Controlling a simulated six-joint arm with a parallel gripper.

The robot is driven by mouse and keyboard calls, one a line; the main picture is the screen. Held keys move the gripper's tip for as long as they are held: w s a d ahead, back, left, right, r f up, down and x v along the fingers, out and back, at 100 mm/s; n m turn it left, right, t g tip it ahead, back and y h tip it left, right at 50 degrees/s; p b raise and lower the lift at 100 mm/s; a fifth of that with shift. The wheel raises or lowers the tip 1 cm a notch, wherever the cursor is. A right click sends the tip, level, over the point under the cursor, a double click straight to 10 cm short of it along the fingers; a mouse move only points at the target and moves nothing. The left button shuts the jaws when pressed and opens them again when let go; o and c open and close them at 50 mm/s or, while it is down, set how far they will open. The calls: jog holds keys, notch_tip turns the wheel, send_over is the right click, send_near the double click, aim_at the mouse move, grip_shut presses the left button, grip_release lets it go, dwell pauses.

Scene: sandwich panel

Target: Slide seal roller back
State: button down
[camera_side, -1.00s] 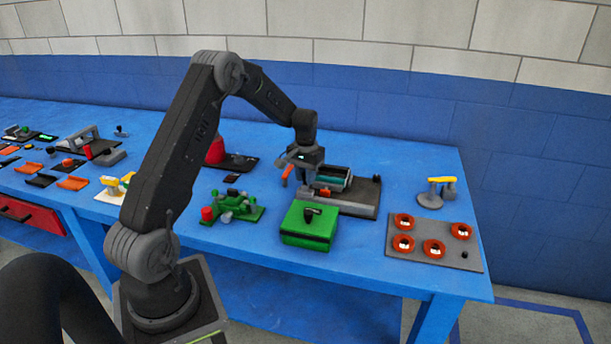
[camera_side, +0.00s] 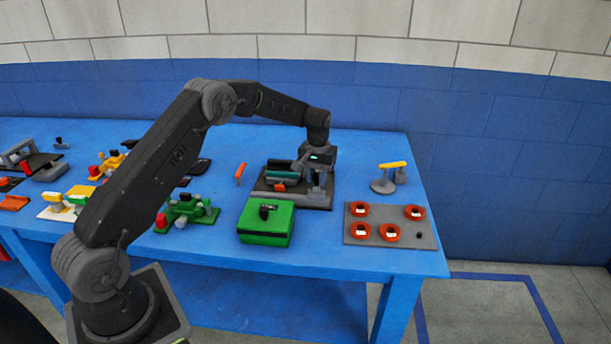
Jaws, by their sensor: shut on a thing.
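A sandwich panel station with a dark base plate (camera_side: 262,196) lies on the blue table, right of the picture's middle. It carries a teal block (camera_side: 284,178) between dark rails and a small orange-red part at the front. My gripper (camera_side: 316,184) points down over the right end of this station. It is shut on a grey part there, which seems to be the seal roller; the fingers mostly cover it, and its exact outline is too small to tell.
A green box (camera_side: 267,225) with a black knob stands just in front of the station. A grey plate (camera_side: 358,232) with several orange rings lies to the right, a yellow-handled grey tool (camera_side: 390,176) behind it. An orange-handled tool (camera_side: 240,172) stands left of the station.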

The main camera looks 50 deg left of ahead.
jog(key=shift+w+d+r, duration=0.1)
jog(key=shift+w+d, duration=0.15)
jog(key=shift+d, duration=0.05)
jog(key=c, duration=0.9)
grip_release()
jog(key=shift+c, duration=0.2)
jog(key=shift+a, duration=0.1)
notch_tip(320, 180, up, 14)
